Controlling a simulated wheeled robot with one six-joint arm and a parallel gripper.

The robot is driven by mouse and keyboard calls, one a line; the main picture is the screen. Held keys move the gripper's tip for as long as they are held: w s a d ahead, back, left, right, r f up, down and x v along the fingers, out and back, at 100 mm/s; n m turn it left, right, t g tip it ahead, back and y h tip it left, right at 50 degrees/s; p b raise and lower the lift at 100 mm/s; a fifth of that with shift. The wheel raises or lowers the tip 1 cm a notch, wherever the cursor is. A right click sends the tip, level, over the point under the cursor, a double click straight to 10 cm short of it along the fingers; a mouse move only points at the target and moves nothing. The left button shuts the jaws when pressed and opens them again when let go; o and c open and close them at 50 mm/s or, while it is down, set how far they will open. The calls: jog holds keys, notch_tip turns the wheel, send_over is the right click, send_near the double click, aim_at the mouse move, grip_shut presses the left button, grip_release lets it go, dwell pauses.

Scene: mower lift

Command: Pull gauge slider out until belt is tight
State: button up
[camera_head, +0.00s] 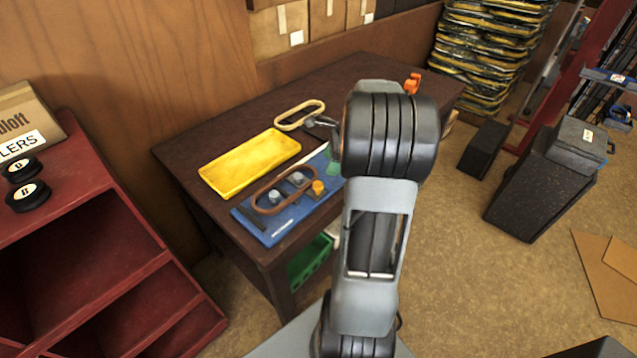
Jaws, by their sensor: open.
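A blue gauge board (262,232) lies on the dark table. A brown belt (262,211) loops around two grey pulleys on it, with the left pulley (275,197) and the right pulley (297,179) standing inside the loop. A yellow-orange knob (318,187), which looks like the slider's handle, sits just beside the right end of the belt. Whether the belt is slack is too small to tell. My gripper (312,123) shows small and dark above the table, left of my arm's wrist, behind the board and apart from the knob. It is open and looks empty.
A yellow tray (232,166) and a cream belt loop (299,115) lie on the dark table (195,140) behind the board. An orange object (412,83) stands at the far edge. My arm hides the board's right side. A red shelf (110,235) stands left.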

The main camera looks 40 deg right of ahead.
aim_at(318, 184)
jog(key=x, duration=0.9)
jog(key=shift+f, duration=0.15)
grip_shut()
